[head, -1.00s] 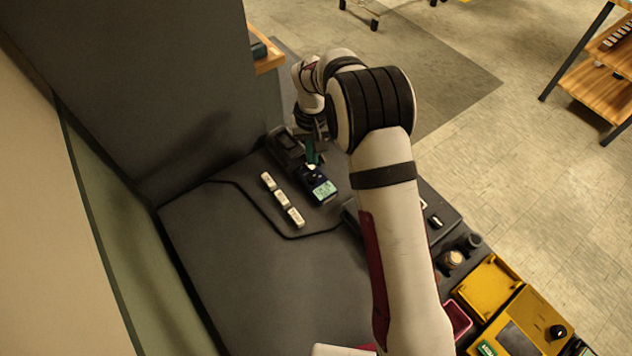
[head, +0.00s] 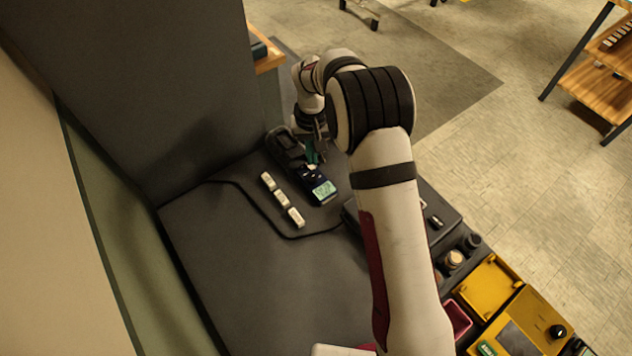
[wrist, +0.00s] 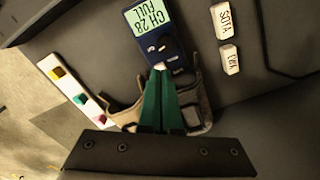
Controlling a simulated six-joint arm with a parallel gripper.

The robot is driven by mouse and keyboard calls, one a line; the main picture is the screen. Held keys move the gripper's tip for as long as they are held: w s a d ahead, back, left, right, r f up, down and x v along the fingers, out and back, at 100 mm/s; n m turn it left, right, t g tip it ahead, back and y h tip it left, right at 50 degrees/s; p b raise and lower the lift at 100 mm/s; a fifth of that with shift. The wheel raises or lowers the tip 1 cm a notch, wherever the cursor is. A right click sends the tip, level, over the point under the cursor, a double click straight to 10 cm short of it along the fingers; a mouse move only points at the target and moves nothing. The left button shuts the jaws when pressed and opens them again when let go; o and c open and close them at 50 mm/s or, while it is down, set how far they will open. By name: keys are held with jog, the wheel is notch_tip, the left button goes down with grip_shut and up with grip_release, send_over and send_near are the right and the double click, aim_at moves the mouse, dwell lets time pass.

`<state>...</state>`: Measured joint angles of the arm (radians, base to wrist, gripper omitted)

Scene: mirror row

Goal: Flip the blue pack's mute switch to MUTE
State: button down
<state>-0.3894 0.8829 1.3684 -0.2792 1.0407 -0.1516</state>
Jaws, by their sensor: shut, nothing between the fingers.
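The blue pack (head: 319,188) lies on the dark table top, its lit screen facing up. In the wrist view the pack (wrist: 165,47) shows a pale green screen reading "CH 28 FULL" with small controls below it. My gripper (wrist: 160,70) is shut and empty, its green fingers meeting at the pack's near end. A small white piece shows at the fingertips; I cannot tell whether it is the mute switch or whether they touch it. In the head view my gripper (head: 315,160) is at the pack's far end, partly hidden by my wrist.
Several white labelled blocks (head: 281,198) lie in a row left of the pack. A dark holder (head: 287,146) stands behind it. A white strip with coloured marks (wrist: 75,90) shows in the wrist view. Yellow cases (head: 490,287) are at right. The table's left front is clear.

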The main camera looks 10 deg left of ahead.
jog(key=shift+f, duration=0.85)
dwell(0.3)
jog(key=shift+r, duration=3.5)
jog(key=s+d+r+m, duration=0.3)
jog(key=s+d+r, duration=0.4)
jog(key=r, duration=0.2)
jog(key=s+d+r+m+y, duration=0.1)
jog(key=s+d, duration=0.3)
jog(key=s, duration=0.8)
jog(key=s+d+r+m, duration=0.1)
jog(key=s+d+m, duration=0.3)
jog(key=s, duration=0.9)
jog(key=shift+s+r+m+y, duration=0.15)
jog(key=shift+r+m+y, duration=0.15)
jog(key=shift+y, duration=0.1)
